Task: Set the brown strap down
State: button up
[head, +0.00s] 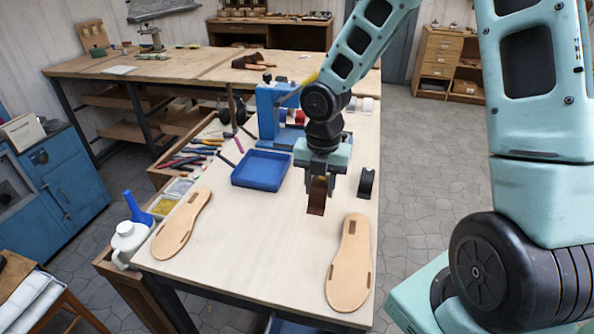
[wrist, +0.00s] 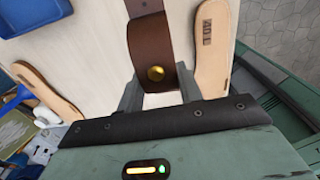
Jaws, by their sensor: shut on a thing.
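My gripper (head: 319,180) is shut on the brown strap (head: 317,196), which hangs from it above the wooden workbench (head: 240,240). In the wrist view the strap (wrist: 148,45) shows a brass stud and lies between my two fingers. I cannot tell how far its lower end is from the bench top. Two tan sandal soles with dark slots lie on the bench, a left one (head: 181,225) and a right one (head: 349,262). The strap is between them, nearer the right sole and a little behind it.
A blue tray (head: 261,170) lies left of my gripper. A black strap-like ring (head: 366,183) stands to its right. A blue press (head: 275,112) is behind. A white bottle (head: 127,240) and blue funnel (head: 138,207) stand at the left edge. The bench between the soles is clear.

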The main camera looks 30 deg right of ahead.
notch_tip(320, 180, down, 9)
jog(key=shift+b, duration=0.55)
jog(key=shift+s+f, duration=0.1)
jog(key=shift+f, duration=0.05)
jog(key=o, duration=1)
